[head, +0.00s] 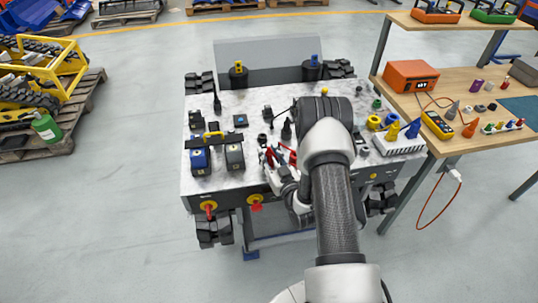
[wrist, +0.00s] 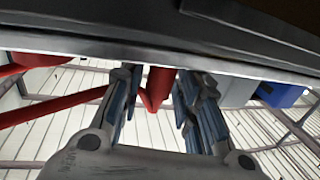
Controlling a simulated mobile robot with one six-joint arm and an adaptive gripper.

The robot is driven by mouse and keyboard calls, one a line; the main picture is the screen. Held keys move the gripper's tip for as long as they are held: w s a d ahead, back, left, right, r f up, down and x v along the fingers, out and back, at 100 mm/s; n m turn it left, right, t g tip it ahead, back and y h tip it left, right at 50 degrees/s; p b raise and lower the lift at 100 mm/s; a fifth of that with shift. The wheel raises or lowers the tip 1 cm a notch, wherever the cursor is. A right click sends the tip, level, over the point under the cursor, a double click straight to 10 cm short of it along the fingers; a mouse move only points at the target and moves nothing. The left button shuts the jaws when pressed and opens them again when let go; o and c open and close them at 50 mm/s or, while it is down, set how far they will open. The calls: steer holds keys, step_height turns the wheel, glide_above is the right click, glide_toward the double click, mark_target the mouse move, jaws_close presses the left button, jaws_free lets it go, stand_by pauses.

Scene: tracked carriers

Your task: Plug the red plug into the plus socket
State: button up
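My gripper (wrist: 158,98) points at the underside of a dark edge in the wrist view. Its two fingers stand apart. A red piece (wrist: 160,84), which looks like the red plug, is between them, with a narrow gap visible at its left; its upper end is hidden at the dark edge. A red cable (wrist: 60,108) runs off to the left. In the head view my gripper (head: 283,180) is at the front edge of the carrier (head: 225,180), partly hidden by my arm. Red parts (head: 292,156) show beside it. I cannot make out the plus socket.
Two black boxes, one with a blue top (head: 199,160), stand on the carrier's left part. Yellow-and-red fittings (head: 208,208) are on its front. A workbench (head: 460,143) with an orange box (head: 411,75) stands at the right. Open floor surrounds the carrier's front.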

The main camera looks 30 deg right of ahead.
steer(key=shift+o, duration=1.1)
steer(key=s, duration=1.2)
steer(key=shift+a, duration=0.35)
steer(key=shift+r, duration=0.1)
